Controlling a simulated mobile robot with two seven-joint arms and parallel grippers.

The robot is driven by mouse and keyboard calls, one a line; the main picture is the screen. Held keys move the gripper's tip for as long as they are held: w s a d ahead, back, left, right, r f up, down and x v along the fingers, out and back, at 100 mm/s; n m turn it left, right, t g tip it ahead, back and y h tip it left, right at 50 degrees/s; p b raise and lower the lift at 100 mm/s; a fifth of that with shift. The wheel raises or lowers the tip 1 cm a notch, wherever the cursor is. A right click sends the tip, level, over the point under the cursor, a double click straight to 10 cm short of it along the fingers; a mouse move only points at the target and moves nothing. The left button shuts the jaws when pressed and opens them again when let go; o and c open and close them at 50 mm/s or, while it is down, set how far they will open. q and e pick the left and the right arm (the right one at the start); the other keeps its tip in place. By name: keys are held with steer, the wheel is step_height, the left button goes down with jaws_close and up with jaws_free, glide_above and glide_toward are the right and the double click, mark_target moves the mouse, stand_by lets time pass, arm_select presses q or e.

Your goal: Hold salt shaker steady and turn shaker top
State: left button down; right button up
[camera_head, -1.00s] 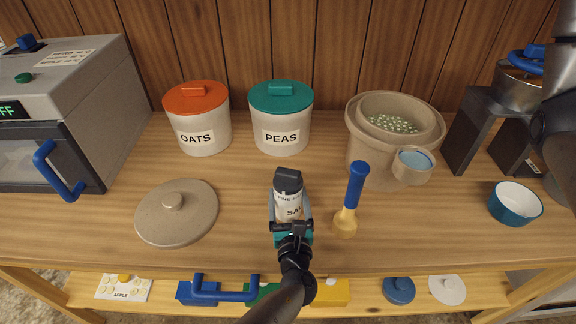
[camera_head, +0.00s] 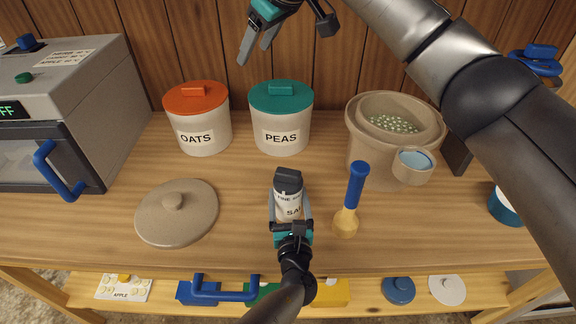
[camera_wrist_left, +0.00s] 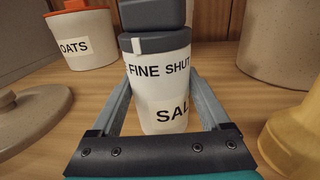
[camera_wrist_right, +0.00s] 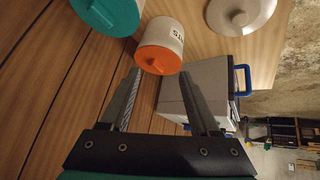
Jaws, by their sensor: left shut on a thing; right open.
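The salt shaker (camera_head: 289,199) stands upright on the counter, white with dark lettering reading "FINE SHUT" and part of "SALT"; it also shows in the left wrist view (camera_wrist_left: 160,88). Its dark grey shaker top (camera_head: 288,179) is blocky, with a collar below and a small pale mark on the collar (camera_wrist_left: 140,45). My left gripper (camera_head: 290,212) is shut on the shaker's body, one finger on each side, below the top. My right gripper (camera_head: 254,48) is open and empty, high above and behind the shaker, near the back wall.
Oats (camera_head: 203,137) and peas (camera_head: 282,130) canisters stand behind the shaker. A blue-handled yellow tool (camera_head: 355,185) stands close at its right, with a large beige pot (camera_head: 360,150) beyond. A beige lid (camera_head: 165,225) lies left. My right arm covers the far right.

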mark_target(288, 171)
steer(key=s+d+f+n+g+h, duration=0.5)
steer(key=s+f, duration=0.3)
steer(key=f, duration=0.3)
steer(key=shift+m+g, duration=0.3)
steer(key=shift+m, duration=0.2)
steer(key=f, duration=1.1)
steer(key=shift+w+d+f, duration=0.1)
steer(key=shift+d+f, duration=0.15)
steer(key=shift+f, duration=0.15)
jaws_close()
